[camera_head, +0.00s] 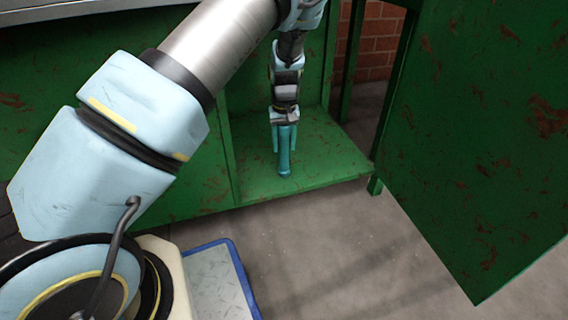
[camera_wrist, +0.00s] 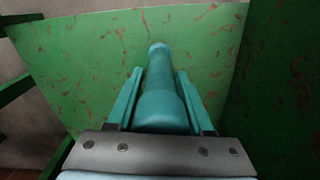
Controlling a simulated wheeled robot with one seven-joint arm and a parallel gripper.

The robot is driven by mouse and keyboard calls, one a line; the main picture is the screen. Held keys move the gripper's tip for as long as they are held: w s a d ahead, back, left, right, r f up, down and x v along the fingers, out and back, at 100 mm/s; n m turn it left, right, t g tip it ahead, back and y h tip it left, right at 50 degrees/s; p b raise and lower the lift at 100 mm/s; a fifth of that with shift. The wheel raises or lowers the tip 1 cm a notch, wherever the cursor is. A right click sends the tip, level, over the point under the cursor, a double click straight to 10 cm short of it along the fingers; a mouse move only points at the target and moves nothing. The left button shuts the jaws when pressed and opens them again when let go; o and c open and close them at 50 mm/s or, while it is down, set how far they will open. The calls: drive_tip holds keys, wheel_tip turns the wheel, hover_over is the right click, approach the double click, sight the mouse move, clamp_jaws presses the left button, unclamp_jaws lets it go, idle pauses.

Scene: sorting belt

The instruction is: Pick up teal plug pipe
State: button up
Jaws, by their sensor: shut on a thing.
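The teal plug pipe (camera_head: 284,160) hangs down from my gripper (camera_head: 284,137) inside the green cabinet compartment. In the head view its lower end is at or just above the compartment floor; I cannot tell whether it touches. In the wrist view the teal plug pipe (camera_wrist: 161,95) lies between the two teal fingers of my gripper (camera_wrist: 158,90), wide near the palm and narrower toward its far end. The fingers are shut on it. Its upper end is hidden by the palm.
The green compartment floor (camera_head: 330,160) is bare around the pipe. A rust-marked green door (camera_head: 480,120) stands open at the right. A green side wall (camera_head: 180,165) is at the left. A brick wall (camera_head: 378,45) shows behind. Grey floor (camera_head: 340,250) lies in front.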

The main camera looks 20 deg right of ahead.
clamp_jaws()
idle(0.5)
wheel_tip(320, 180, up, 10)
drive_tip(key=p, duration=0.5)
drive_tip(key=shift+o, duration=0.8)
unclamp_jaws()
drive_tip(key=c, duration=0.6)
